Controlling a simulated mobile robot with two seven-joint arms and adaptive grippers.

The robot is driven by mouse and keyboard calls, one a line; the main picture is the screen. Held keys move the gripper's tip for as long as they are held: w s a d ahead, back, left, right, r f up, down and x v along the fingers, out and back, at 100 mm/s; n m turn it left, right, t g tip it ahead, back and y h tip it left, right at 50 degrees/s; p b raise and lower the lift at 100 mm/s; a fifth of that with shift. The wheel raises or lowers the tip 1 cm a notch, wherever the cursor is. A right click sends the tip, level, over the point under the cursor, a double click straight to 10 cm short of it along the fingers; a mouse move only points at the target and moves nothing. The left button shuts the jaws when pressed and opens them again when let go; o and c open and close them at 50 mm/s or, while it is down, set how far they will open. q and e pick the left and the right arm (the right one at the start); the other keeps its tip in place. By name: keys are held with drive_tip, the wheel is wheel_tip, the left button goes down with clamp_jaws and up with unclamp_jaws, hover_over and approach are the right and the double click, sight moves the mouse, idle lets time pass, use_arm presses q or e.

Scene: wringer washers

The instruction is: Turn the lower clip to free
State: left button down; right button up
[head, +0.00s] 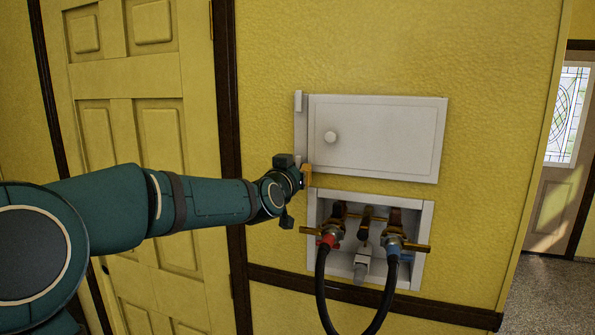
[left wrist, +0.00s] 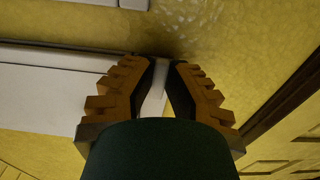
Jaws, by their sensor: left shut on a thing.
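My left gripper (head: 306,174) is at the lower left corner of the raised white cover (head: 380,140). In the left wrist view its two orange ridged fingers (left wrist: 165,68) are closed around a small pale piece (left wrist: 156,96), which appears to be the lower clip. The fingers and wrist hide this clip in the head view, so its exact turn cannot be told. A light upright strip (head: 300,130) runs along the cover's left edge above the gripper. My right gripper is in neither view.
Below the cover is an open wall box (head: 428,220) with a red-marked and a blue-marked valve and dark hoses (head: 321,290) hanging out. A yellow panelled door (head: 150,90) stands left, behind my arm. Yellow wall lies right of the cover.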

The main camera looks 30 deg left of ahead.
use_arm(q)
drive_tip(key=shift+r, duration=0.15)
drive_tip(key=c, duration=1)
unclamp_jaws()
drive_tip(key=shift+w, duration=0.1)
drive_tip(key=shift+o, duration=0.2)
drive_tip(key=v, duration=1.2)
